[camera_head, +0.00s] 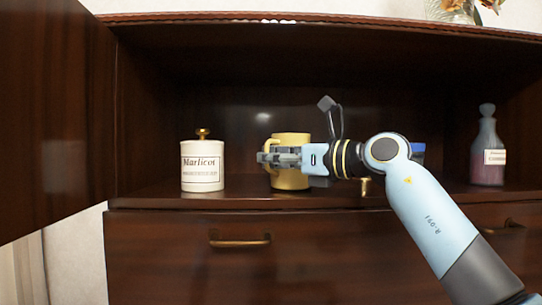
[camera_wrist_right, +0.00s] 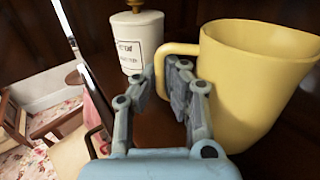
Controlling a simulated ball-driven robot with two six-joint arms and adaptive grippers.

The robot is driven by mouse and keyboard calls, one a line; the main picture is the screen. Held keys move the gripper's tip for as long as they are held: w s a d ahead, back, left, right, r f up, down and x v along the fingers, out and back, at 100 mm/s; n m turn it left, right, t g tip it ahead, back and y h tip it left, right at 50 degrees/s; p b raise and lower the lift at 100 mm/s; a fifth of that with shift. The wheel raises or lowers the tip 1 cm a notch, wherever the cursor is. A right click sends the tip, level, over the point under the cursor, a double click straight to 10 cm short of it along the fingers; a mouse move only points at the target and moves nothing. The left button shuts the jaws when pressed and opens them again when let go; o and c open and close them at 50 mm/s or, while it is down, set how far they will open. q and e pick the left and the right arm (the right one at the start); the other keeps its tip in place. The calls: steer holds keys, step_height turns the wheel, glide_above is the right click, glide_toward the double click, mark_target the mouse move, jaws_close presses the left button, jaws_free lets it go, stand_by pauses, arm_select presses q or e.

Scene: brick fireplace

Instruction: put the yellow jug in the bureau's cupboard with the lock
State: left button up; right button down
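The yellow jug (camera_head: 291,180) is upright inside the open compartment of the dark wood bureau (camera_head: 160,250), with its base at about shelf level. I cannot tell whether it touches the shelf. My right gripper (camera_head: 270,157) reaches in from the right, in front of the jug. In the right wrist view the jug (camera_wrist_right: 245,85) fills the right side. There the right gripper's fingers (camera_wrist_right: 163,78) close from both sides on the jug's handle, one finger passing inside the loop. My left gripper is not in view. I cannot make out a lock.
A white lidded jar (camera_head: 202,166) labelled Marlicot stands left of the jug. A stoppered bottle (camera_head: 487,155) stands at the right, and a blue thing (camera_head: 418,152) is partly hidden behind my arm. An open door (camera_head: 50,110) is at the left; a drawer handle (camera_head: 240,241) is below.

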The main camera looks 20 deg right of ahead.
steer(key=c, duration=1.9)
jaws_free()
steer(key=shift+f, duration=0.15)
steer(key=shift+c, duration=0.2)
steer(key=o, duration=0.5)
steer(key=shift+c, duration=0.2)
steer(key=shift+r, duration=0.25)
steer(key=b+v, duration=0.1)
steer(key=v, duration=0.4)
steer(key=b+v, duration=0.2)
steer(key=v, duration=0.3)
steer(key=shift+s+d+f, duration=0.1)
steer(key=shift+d+f, duration=0.05)
steer(key=shift+f, duration=0.05)
steer(key=shift+b+v, duration=0.5)
steer(key=shift+v, duration=0.35)
steer(key=shift+s+r, duration=0.1)
